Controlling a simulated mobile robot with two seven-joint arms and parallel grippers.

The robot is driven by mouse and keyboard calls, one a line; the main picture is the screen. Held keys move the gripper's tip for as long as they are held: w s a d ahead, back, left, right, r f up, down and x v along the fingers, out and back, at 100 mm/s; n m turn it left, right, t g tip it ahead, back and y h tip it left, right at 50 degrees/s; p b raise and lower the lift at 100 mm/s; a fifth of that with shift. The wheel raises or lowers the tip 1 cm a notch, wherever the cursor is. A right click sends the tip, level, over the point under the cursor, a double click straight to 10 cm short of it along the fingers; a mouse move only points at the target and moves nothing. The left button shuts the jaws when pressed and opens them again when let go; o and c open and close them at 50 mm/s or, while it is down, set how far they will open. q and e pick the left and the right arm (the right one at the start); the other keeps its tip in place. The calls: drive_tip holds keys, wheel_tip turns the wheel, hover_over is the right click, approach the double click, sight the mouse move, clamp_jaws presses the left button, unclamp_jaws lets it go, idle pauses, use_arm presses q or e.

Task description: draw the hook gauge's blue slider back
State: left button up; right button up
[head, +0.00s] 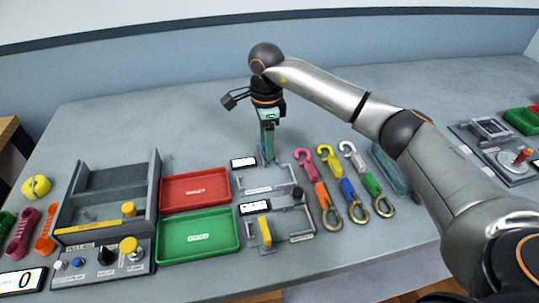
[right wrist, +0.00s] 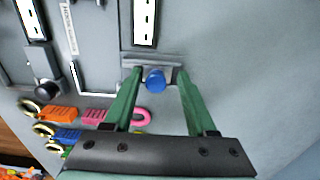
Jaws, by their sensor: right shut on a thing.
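The blue slider (right wrist: 155,80) of the hook gauge shows in the right wrist view as a round blue knob in front of a grey bracket (right wrist: 172,62). The tips of my right gripper (right wrist: 155,75) lie on both sides of it, and the gripper is shut on it. In the head view my right gripper (head: 267,150) points down at the far end of the gauge plate (head: 262,188), beside a small white display (head: 243,162). The fingers hide the slider there. My left gripper is in neither view.
Right of the gauge lie a pink hook (head: 304,157), a yellow hook (head: 328,154) and a white hook (head: 350,150) on straps. A red tray (head: 195,190) and a green tray (head: 198,236) stand left. A yellow block (head: 265,232) stands nearer. The table behind is clear.

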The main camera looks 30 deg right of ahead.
drive_tip(key=shift+r, duration=0.1)
wheel_tip(320, 180, up, 6)
drive_tip(key=p, duration=0.4)
drive_tip(key=shift+c, duration=0.4)
drive_tip(key=shift+p, duration=0.3)
drive_tip(key=shift+c, duration=0.7)
drive_tip(key=shift+r+p, duration=0.35)
drive_tip(key=shift+r, duration=0.05)
drive_tip(key=shift+c, duration=0.8)
wheel_tip(320, 180, up, 5)
drive_tip(key=p, duration=0.4)
drive_tip(key=shift+r, duration=0.1)
drive_tip(key=shift+c, duration=1.4)
